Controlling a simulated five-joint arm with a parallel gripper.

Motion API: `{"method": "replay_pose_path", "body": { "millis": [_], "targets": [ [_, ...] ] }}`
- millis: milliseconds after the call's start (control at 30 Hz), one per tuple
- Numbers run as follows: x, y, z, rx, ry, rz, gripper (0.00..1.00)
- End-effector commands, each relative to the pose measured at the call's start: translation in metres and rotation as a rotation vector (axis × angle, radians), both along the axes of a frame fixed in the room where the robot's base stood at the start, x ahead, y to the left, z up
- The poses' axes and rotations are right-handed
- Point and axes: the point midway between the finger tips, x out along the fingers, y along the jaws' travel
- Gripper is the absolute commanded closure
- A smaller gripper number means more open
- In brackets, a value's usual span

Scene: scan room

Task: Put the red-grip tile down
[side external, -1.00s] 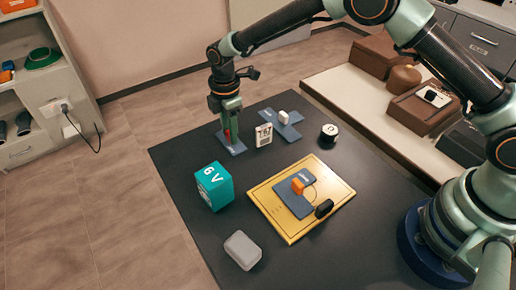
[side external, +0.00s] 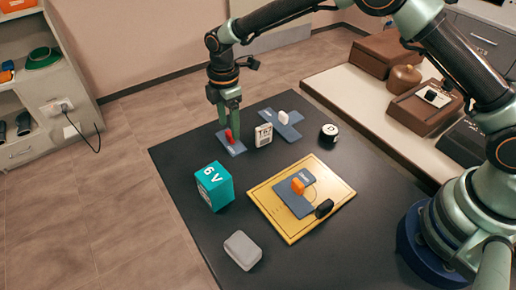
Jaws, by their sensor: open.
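The red-grip tile is a blue-grey rectangular tile (side external: 237,149) with an upright red grip (side external: 229,135). It lies flat on the dark table near the far left edge. My gripper (side external: 229,126) is just above the tile with its fingers pointing down and spread apart. The top of the red grip is between or close beside the fingertips. I cannot tell whether a finger still touches it.
A white-and-black block (side external: 263,135) stands close right of the tile. A white-grip cross tile (side external: 285,124), a round black-and-white piece (side external: 329,133), a teal "6 V" box (side external: 214,186), a yellow board (side external: 275,206) with an orange-grip tile, and a grey block (side external: 242,250) surround it.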

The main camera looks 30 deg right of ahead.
Motion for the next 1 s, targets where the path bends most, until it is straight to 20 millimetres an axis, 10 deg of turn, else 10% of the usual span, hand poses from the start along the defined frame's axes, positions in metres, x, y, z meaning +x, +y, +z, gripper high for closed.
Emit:
{"method": "replay_pose_path", "body": {
  "millis": [667,1000],
  "targets": [
    [-0.001,-0.006,0.103,0.005,-0.011,-0.032,0.33],
    [-0.036,-0.075,0.184,0.072,-0.131,-0.458,0.33]
  ]
}}
